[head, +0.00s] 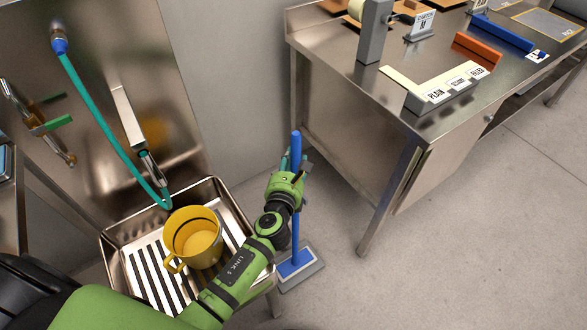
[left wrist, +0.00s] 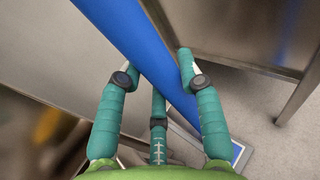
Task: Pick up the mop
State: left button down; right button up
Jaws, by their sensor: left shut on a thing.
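The mop has a blue handle (head: 296,160) and a flat blue and grey head (head: 297,268). It stands nearly upright, with its head down at the floor between the sink and the steel table. My left gripper (head: 290,165) is at the upper part of the handle, and my forearm covers some of the mop below. In the left wrist view the blue handle (left wrist: 135,45) runs between the teal fingers of my left gripper (left wrist: 158,75), which is shut on it. Part of the mop head (left wrist: 220,148) shows below. My right gripper is not in view.
A steel sink (head: 112,245) with a slatted grate holds a yellow jug (head: 195,238) left of my arm. A teal hose (head: 105,120) hangs above it. A steel table (head: 340,110) with labelled trays stands at right. The floor (head: 460,260) at right is clear.

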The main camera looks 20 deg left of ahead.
pick_arm(q)
notch_tip(320, 180, up, 3)
jog(key=shift+f+p, duration=0.15)
jog(key=shift+p, duration=0.3)
jog(key=shift+s+d+f, duration=0.15)
jog(key=shift+s+d, duration=0.35)
jog(key=shift+d, duration=0.2)
jog(key=s+d+b, duration=0.3)
jog(key=s+d, duration=0.7)
jog(key=d, duration=0.3)
jog(key=shift+b, duration=0.35)
jog(key=shift+a, duration=0.1)
jog(key=c, duration=1.5)
grip_release()
grip_shut()
jog(key=a+f+v, duration=0.1)
jog(key=v, duration=0.9)
jog(key=shift+s+f+p, duration=0.2)
jog(key=shift+f+p, duration=0.1)
jog(key=shift+p, duration=0.1)
jog(key=shift+d, duration=0.1)
